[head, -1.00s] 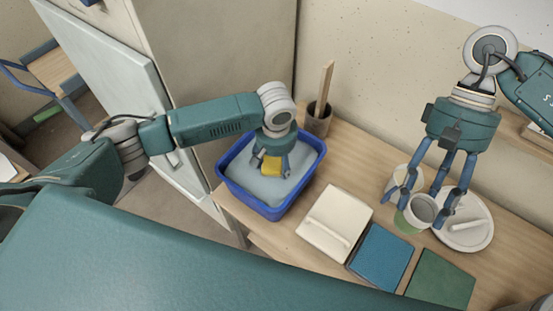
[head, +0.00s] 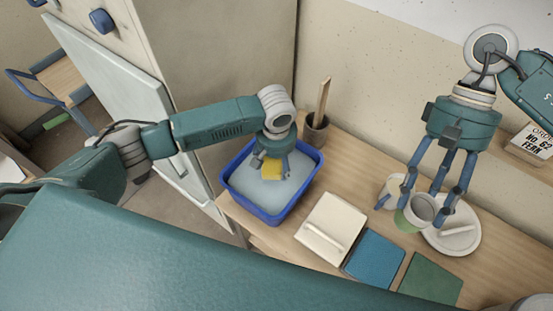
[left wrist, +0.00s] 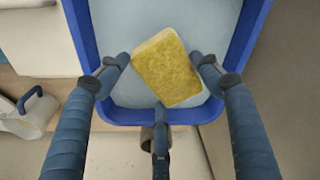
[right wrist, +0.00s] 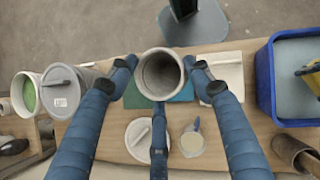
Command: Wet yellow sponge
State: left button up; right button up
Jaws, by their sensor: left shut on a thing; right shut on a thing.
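The yellow sponge (head: 271,173) is in my left gripper (head: 273,168), inside the rim of the blue tub (head: 232,192). The tub holds pale grey-blue water (head: 252,184). In the left wrist view the sponge (left wrist: 167,70) sits tilted between my fingertips (left wrist: 163,85). I cannot tell whether it touches the water. My right gripper (head: 425,205) is shut around a grey cup with a green lower part (head: 420,211), above the worktop. The cup's open mouth shows in the right wrist view (right wrist: 160,75).
A lidded off-white box (head: 334,228), a blue tile (head: 375,256) and a green tile (head: 430,280) lie right of the tub. A pot with a wooden stick (head: 316,128) stands behind it. A white disc-shaped lid (head: 455,236) and a pale cup (head: 391,188) are near my right gripper.

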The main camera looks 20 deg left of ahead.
pick_arm(q)
jog(key=shift+r+p, duration=2.65)
jog(key=shift+p, duration=0.15)
